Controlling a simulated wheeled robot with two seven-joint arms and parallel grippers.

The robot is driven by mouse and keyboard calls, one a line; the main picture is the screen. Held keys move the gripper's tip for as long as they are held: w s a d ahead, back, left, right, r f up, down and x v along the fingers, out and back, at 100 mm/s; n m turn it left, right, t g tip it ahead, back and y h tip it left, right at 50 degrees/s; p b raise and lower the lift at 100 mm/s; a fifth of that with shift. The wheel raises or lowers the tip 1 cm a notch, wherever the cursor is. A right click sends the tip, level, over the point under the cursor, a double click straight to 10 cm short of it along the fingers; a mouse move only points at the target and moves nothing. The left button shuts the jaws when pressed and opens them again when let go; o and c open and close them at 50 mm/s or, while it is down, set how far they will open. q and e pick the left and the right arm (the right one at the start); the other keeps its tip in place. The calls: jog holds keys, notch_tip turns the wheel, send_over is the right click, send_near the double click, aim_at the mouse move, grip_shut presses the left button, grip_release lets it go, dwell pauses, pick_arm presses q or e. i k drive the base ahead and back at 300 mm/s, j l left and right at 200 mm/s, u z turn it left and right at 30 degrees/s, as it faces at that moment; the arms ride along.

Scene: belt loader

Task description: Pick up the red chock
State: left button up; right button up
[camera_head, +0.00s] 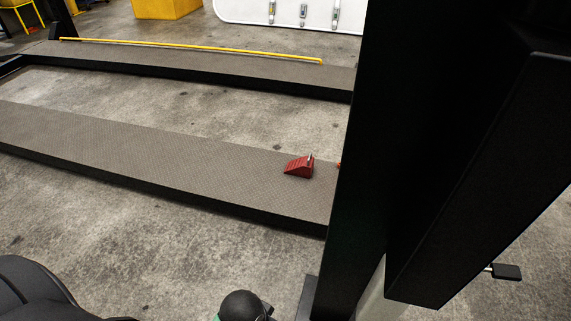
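A red wedge-shaped chock (299,167) sits on the near grey ramp-like runway (150,155), close to the black post at its right. It has a ridged sloping face and a small light piece at its top. A sliver of another red thing (339,165) shows just right of it, mostly hidden by the post. Neither of my grippers can be made out in this view, and nothing is touching the chock.
A large black post (360,150) blocks the right side. A second runway (200,65) with a yellow bar (190,47) runs behind. Bare concrete floor (130,235) lies in front of the near runway. A yellow box (165,8) stands at the back.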

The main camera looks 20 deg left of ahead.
aim_at(302, 167)
jog(key=j, duration=0.45)
jog(key=i+j, duration=0.1)
jog(key=j, duration=0.35)
jog(key=i+j+u, duration=0.1)
jog(key=j, duration=0.35)
jog(key=i+j+z, duration=0.45)
jog(key=i+j, duration=0.15)
jog(key=i+j+z, duration=0.45)
jog(key=j, duration=0.3)
jog(key=i+j+z, duration=0.25)
jog(key=j, duration=0.2)
